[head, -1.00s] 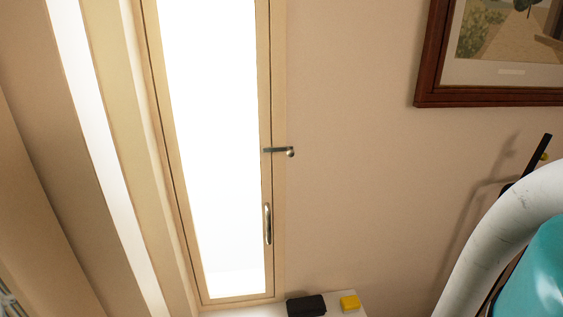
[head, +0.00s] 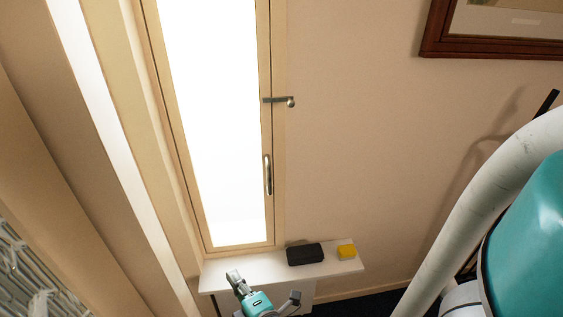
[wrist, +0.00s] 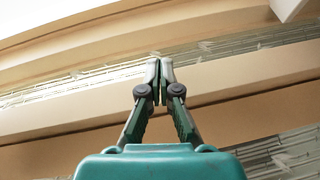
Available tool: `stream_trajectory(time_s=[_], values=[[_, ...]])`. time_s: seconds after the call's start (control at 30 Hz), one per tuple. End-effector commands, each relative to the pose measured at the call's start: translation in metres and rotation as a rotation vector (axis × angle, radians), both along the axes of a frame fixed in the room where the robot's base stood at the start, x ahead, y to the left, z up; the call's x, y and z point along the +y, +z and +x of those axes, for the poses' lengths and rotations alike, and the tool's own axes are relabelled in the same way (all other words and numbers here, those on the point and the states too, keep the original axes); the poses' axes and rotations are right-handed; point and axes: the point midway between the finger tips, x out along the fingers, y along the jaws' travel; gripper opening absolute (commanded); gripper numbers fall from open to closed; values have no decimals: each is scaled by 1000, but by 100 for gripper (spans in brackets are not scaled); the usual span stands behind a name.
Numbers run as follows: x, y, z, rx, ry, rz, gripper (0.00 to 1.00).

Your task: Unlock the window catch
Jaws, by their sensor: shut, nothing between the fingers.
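The window catch (head: 278,100) is a short dark metal bar with a round knob at its right end. It lies about horizontal across the seam between the window sash (head: 264,60) and the right-hand frame. My gripper is low in the head view, below the window and well apart from the catch; only its teal body (head: 258,303) and grey parts show there. In the wrist view my gripper (wrist: 160,64) is shut, its fingertips together with nothing between them. The catch is not in the wrist view.
A metal window handle (head: 268,175) is on the sash below the catch. A framed picture (head: 490,48) hangs at upper right. The wall right of the catch is clear.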

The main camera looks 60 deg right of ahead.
Motion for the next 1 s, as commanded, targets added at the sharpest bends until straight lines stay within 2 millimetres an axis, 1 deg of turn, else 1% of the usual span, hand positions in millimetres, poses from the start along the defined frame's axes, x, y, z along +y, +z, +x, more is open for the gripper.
stream_trajectory(time_s=[0.03,0.2,0.37,0.5,0.67,0.8,0.9,1.0], values=[[-9,11,10,-1,-28,-47,0],[-39,44,33,27,-140,-208,0],[-68,80,48,59,-263,-341,0],[-92,114,55,91,-381,-439,0],[-118,156,57,134,-527,-529,0],[-138,192,53,178,-658,-584,0],[-148,213,48,207,-739,-607,0],[-156,229,43,233,-802,-621,0]])
